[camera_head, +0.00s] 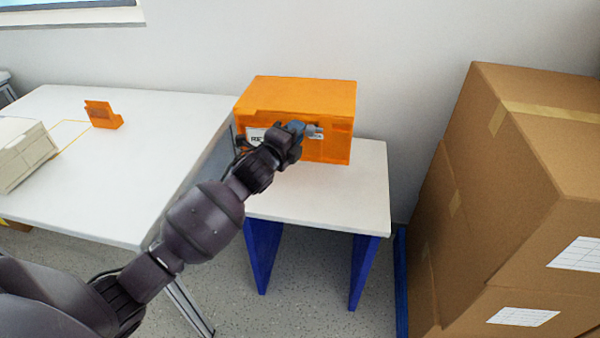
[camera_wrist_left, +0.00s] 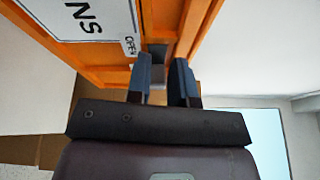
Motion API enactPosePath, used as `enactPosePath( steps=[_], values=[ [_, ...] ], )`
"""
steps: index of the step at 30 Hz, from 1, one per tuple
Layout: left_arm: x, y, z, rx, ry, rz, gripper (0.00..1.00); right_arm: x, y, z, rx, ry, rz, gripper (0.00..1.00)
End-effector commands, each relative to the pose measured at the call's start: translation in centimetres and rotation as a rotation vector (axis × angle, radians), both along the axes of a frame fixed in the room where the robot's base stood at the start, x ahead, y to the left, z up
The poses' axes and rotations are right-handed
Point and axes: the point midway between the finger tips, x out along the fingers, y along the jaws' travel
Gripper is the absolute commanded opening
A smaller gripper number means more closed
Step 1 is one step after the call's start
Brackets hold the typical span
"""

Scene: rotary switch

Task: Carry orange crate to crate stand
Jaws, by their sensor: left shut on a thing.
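The orange crate (camera_head: 300,95) is at the back of the crate stand (camera_head: 350,205), a small white-topped table with blue legs. The crate looks upright and on or just above the top; its underside contact cannot be made out. My left gripper (camera_head: 309,130) is at the crate's front face, beside a white label that my wrist partly hides. In the left wrist view the fingers (camera_wrist_left: 160,78) are shut on part of the crate (camera_wrist_left: 105,74), close to the label's edge. My right gripper is not in view.
A white table (camera_head: 140,190) stands left of the stand, with a small orange holder (camera_head: 103,115) and a beige case (camera_head: 22,150) on it. Large cardboard boxes (camera_head: 480,190) are stacked at right. The front of the stand's top is bare.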

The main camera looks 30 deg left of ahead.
Motion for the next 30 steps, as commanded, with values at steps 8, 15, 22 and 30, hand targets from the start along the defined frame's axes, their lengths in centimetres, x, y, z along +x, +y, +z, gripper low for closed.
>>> enactPosePath(
  steps=[8,15,22,30],
  values=[
    [0.0,0.0,-5.3,-0.001,-0.001,0.000,0.00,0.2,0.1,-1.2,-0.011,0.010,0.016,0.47],
    [0.0,0.0,-6.7,0.001,-0.005,-0.001,0.00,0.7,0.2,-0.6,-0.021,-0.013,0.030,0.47],
    [0.0,0.0,-8.6,-0.001,0.002,0.000,0.00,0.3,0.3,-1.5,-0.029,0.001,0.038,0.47],
    [-0.1,0.0,-12.6,-0.002,0.005,0.001,0.00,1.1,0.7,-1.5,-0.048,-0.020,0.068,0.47]
  ],
)
